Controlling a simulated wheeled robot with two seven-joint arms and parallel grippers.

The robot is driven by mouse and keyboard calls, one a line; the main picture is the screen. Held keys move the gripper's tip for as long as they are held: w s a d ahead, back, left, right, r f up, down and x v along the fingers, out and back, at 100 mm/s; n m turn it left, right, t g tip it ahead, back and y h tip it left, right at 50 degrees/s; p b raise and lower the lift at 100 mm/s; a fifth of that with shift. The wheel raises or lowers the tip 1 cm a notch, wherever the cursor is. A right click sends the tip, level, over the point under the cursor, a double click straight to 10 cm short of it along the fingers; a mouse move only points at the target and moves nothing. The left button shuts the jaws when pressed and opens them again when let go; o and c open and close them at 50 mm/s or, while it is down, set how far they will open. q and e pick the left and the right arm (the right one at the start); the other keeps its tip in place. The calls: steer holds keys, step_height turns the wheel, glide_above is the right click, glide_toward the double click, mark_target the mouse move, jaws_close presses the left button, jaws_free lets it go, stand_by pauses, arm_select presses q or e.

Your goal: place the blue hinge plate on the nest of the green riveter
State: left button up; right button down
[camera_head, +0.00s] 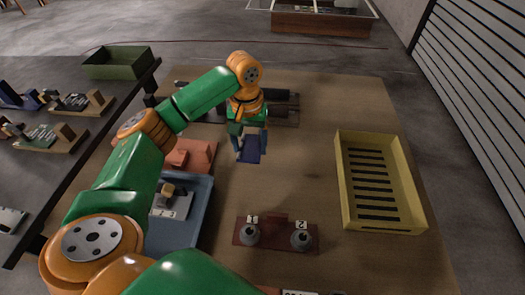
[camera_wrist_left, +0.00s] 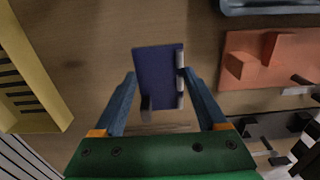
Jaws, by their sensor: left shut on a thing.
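The blue hinge plate (camera_head: 252,150) is in my left gripper (camera_head: 250,138), above the middle of the brown table. In the left wrist view the plate (camera_wrist_left: 156,76) is between the two blue-grey fingers of the gripper (camera_wrist_left: 160,75), with a pale hinge barrel along its right edge. The gripper is shut on it. I cannot make out a green riveter or its nest for sure; my left arm covers part of the table. A dark machine (camera_head: 284,107) stands behind the gripper. My right gripper is not in view.
A salmon fixture (camera_head: 204,152) and a blue tray (camera_head: 192,236) lie left, partly behind my arm. A red block with two numbered knobs (camera_head: 276,220) is in front. A yellow crate (camera_head: 413,200) stands right. A green bin (camera_head: 118,66) is back left. Table between plate and crate is clear.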

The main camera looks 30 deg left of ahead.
arm_select(q)
steer(key=w+f, duration=0.1)
steer(key=f, duration=0.1)
steer(key=w+f, duration=0.1)
steer(key=w+d+f, duration=0.1)
steer(key=w+f, duration=0.1)
steer(key=shift+f+b, duration=0.35)
step_height(320, 180, down, 3)
steer(key=shift+r+p, duration=0.2)
steer(key=shift+p, duration=0.1)
steer(key=shift+f, duration=0.1)
steer(key=shift+s+f, duration=0.1)
